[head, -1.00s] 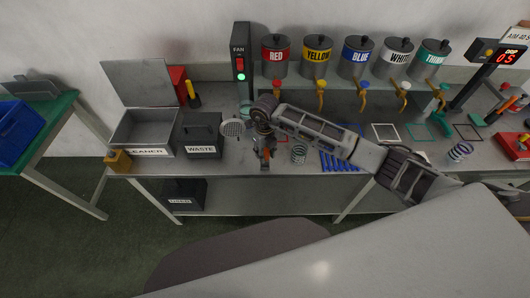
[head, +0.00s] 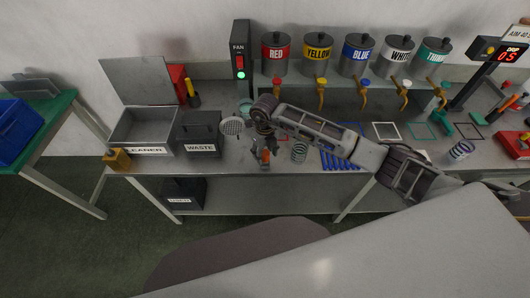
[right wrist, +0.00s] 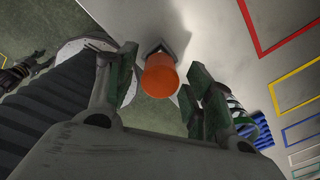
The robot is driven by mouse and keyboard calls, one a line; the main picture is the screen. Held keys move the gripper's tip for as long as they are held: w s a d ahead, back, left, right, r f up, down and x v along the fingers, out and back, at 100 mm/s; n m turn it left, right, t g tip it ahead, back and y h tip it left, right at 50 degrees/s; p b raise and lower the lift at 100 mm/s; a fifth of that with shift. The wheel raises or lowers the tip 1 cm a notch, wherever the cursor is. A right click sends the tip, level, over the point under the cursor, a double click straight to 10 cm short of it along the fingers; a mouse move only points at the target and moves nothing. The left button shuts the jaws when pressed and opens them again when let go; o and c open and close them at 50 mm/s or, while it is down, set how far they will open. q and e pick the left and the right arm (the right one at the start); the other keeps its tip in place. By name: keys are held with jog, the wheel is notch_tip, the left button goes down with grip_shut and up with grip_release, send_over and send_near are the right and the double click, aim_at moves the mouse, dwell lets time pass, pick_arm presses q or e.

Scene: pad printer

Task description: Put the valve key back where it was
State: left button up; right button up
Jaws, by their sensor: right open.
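An orange, round-ended piece (right wrist: 160,76), which looks like the valve key's handle, stands between the fingers of my right gripper (right wrist: 160,88) in the right wrist view. A dark bracket or base shows just behind it at the bench edge. The fingers are open, with a gap on both sides of the orange piece. In the head view my right gripper (head: 262,155) is over the bench's front edge, with the orange piece (head: 265,156) partly hidden by it. A dark gripper-like part at the left edge of the right wrist view may be my left gripper; its jaws are unclear.
The cleaner tank (head: 145,128) and the waste bin (head: 199,134) stand left of the gripper. A coil (head: 299,151) and a blue ribbed rack (head: 340,160) are close on its right. Ink pots with taps line the back, the red pot (head: 276,54) leftmost.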

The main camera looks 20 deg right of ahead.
jog(key=shift+r, duration=0.2)
jog(key=shift+r+p, duration=0.4)
jog(key=shift+p, duration=0.15)
notch_tip(320, 180, up, 12)
jog(key=b, duration=0.2)
dwell(1.7)
